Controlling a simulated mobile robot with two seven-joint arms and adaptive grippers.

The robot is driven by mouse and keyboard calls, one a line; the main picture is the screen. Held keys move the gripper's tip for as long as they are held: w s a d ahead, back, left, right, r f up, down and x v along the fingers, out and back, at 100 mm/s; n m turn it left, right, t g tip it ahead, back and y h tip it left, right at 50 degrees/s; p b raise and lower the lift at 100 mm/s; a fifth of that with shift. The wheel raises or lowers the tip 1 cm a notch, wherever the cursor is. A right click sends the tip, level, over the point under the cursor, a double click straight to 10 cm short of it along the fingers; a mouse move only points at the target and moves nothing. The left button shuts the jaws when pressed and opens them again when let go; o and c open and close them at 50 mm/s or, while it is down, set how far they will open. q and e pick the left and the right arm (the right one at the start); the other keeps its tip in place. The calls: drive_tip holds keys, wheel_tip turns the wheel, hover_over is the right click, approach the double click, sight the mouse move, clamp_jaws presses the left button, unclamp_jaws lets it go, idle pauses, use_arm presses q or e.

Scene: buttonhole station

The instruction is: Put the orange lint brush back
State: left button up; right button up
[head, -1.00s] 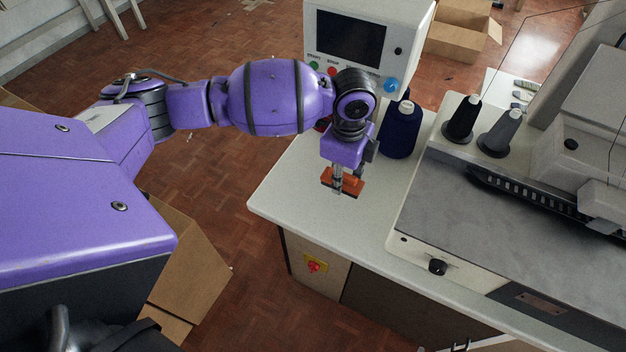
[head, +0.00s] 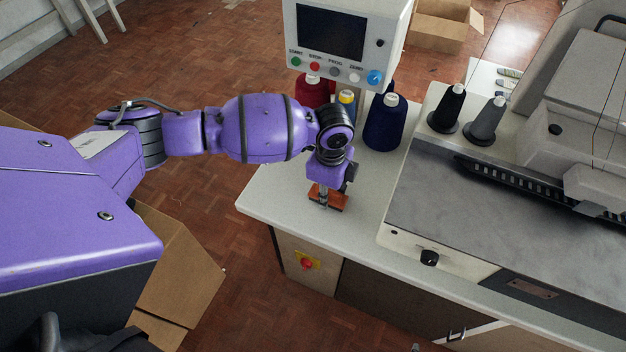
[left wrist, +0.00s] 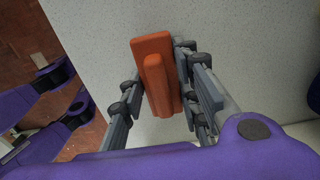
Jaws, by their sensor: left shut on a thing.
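The orange lint brush (head: 334,199) is at the tips of my left gripper (head: 323,198), over the left part of the white table (head: 290,215). In the left wrist view the brush (left wrist: 153,50) shows its orange back and raised grip, with the fingers of my left gripper (left wrist: 160,98) on either side of it. The gripper is shut on the brush and points down. I cannot tell whether the brush touches the table top or hangs just above it. My right gripper is not in view.
The sewing machine (head: 450,180) fills the right, with black and grey cones. The table front is clear.

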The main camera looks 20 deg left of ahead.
use_arm(q)
drive_tip(key=o, duration=1.1)
drive_tip(key=shift+r, duration=0.1)
wheel_tip(320, 180, up, 12)
drive_tip(key=shift+p, duration=0.45)
drive_tip(key=shift+r, duration=0.1)
